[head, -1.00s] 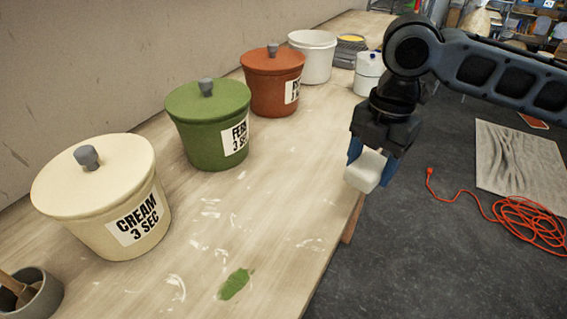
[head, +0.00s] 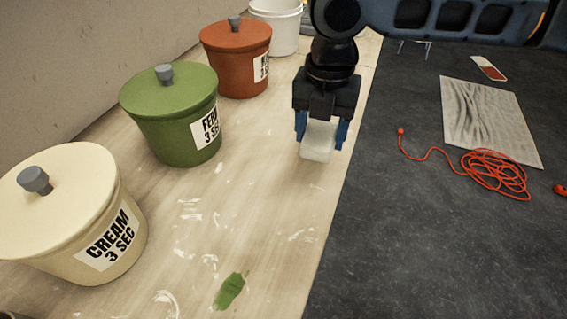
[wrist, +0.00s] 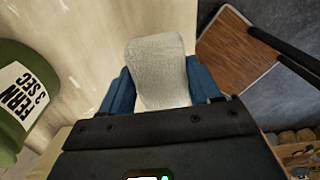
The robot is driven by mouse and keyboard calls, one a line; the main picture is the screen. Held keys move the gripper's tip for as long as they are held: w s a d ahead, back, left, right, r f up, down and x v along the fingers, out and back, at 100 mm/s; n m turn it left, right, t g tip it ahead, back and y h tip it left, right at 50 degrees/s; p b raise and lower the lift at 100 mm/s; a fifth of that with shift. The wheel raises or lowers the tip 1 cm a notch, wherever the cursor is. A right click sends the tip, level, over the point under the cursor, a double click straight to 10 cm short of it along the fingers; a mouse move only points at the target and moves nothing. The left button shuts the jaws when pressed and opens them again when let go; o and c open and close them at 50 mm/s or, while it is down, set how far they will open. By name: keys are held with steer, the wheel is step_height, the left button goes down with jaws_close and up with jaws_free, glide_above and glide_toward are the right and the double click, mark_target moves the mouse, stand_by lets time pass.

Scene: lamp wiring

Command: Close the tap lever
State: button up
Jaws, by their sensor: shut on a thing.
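My gripper (head: 320,132) is shut on a pale, off-white block (head: 317,146), with its blue fingers on either side of it. The block also shows between the fingers in the wrist view (wrist: 158,72). The gripper holds it over the right part of the workbench (head: 262,215), to the right of the green pot. I cannot make out a tap lever in any view.
Lidded pots labelled cream (head: 85,225), fern (head: 175,115) and a rust-red one (head: 236,62) stand along the bench's left side, with a white bucket (head: 277,30) behind. A green smear (head: 230,291) marks the bench. An orange cable (head: 490,172) and a grey panel (head: 490,120) lie on the floor at right.

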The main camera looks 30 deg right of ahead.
glide_above(284, 177)
step_height(284, 177, down, 4)
steer(key=shift+r+p, duration=0.1)
steer(key=shift+p, duration=0.25)
steer(key=shift+a+f+p, duration=0.1)
steer(key=shift+f+p, duration=0.55)
steer(key=shift+f, duration=1.25)
steer(key=shift+f, duration=0.15)
steer(key=o, duration=0.9)
steer(key=shift+o, duration=0.2)
steer(key=shift+f+b, duration=0.15)
steer(key=shift+b, duration=0.35)
